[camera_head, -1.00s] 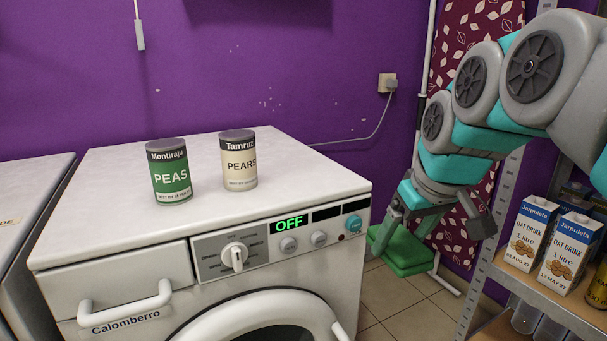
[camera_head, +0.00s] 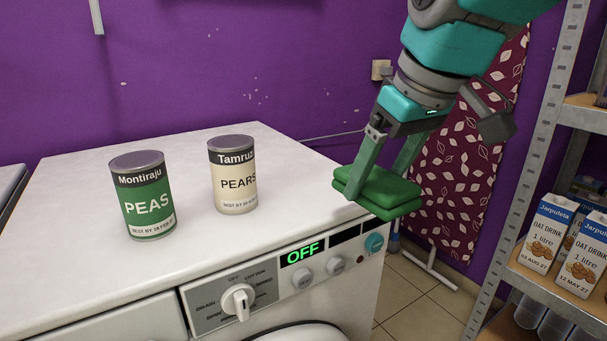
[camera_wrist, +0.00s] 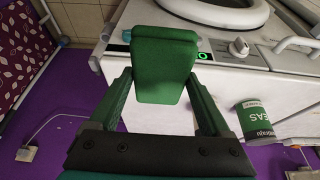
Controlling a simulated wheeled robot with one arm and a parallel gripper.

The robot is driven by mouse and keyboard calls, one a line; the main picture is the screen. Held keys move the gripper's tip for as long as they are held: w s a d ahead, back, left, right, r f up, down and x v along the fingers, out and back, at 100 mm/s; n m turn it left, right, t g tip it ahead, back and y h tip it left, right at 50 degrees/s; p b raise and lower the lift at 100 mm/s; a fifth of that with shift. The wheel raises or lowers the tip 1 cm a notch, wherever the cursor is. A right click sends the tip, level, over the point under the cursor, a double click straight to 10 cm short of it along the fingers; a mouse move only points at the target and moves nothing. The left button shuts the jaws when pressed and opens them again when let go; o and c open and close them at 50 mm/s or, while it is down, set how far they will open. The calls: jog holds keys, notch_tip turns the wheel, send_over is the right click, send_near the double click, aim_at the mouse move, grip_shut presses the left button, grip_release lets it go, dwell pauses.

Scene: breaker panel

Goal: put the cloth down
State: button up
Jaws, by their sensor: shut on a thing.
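The green folded cloth (camera_head: 378,190) is at the right end of the washing machine's white top (camera_head: 285,217), at the corner in the picture. My gripper (camera_head: 386,172) points down and is shut on the cloth, one finger on each side. In the wrist view the cloth (camera_wrist: 163,68) hangs between the two fingers (camera_wrist: 160,95). Whether the cloth touches the top or hovers just over it, I cannot tell.
A green peas can (camera_head: 146,200) and a cream pears can (camera_head: 234,178) stand on the machine's top, left of the cloth. A metal shelf (camera_head: 530,170) with oat drink cartons (camera_head: 546,236) is at the right. The top between cans and cloth is clear.

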jog(key=p, duration=0.2)
send_over(309, 184)
jog(key=s, duration=0.1)
jog(key=shift+d+f, duration=0.4)
jog(key=shift+f, duration=2.1)
jog(key=shift+f, duration=0.2)
jog(key=o, duration=1)
jog(key=p+v, duration=0.1)
jog(key=v, duration=1.1)
jog(key=shift+r+p, duration=0.25)
jog(key=shift+p, duration=0.1)
jog(key=shift+a, duration=0.1)
